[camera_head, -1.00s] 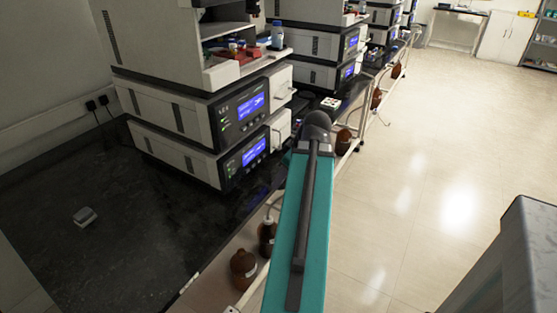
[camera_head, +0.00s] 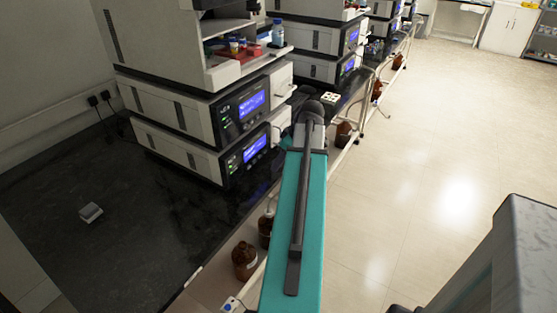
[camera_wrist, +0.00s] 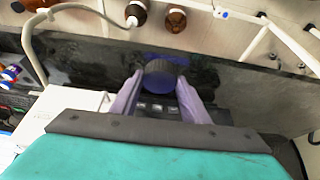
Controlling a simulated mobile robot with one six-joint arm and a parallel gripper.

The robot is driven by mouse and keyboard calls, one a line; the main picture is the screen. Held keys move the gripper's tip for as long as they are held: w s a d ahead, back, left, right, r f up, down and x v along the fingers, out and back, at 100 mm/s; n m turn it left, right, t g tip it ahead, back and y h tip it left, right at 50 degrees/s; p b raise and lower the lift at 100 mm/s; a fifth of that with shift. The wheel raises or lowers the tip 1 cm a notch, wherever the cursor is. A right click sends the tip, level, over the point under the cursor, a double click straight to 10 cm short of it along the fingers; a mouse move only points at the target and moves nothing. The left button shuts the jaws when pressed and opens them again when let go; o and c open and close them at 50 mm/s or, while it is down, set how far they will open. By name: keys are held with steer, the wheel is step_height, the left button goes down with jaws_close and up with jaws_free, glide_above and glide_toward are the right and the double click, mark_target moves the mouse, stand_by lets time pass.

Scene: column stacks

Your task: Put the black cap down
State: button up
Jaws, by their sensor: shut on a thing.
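The black cap (camera_wrist: 160,72) shows in the wrist view as a dark, round piece with a bluish-purple tint. It is between the two pale purple fingers of my gripper (camera_wrist: 160,84), which are shut on it. The cap is in front of the black bench top (camera_wrist: 90,60); I cannot tell how high it is above it. In the head view my teal arm hides the gripper and the cap.
Stacked instruments (camera_head: 215,115) with lit blue displays stand on the black bench (camera_head: 120,245). A small grey box (camera_head: 91,212) lies on the bench's clear left part. Brown bottles (camera_head: 245,260) stand below the bench edge. Open floor lies to the right.

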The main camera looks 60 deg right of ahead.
steer(key=shift+w+d+f+p, duration=0.1)
steer(key=shift+w+d+p, duration=0.05)
steer(key=shift+w+d, duration=0.55)
steer(key=shift+w+d+f+p, duration=0.1)
steer(key=shift+w+d, duration=0.35)
steer(key=shift+d, duration=0.45)
steer(key=shift+w+d+f+p, duration=0.1)
steer(key=shift+w+d+p, duration=0.05)
steer(key=shift+w+d, duration=0.55)
steer(key=shift+s+d, duration=0.1)
steer(key=shift+s, duration=0.05)
steer(key=shift+f+p, duration=0.4)
steer(key=shift+f, duration=1.3)
steer(key=shift+f, duration=0.15)
steer(key=o, duration=1)
steer(key=b+v, duration=0.1)
steer(key=v, duration=1.1)
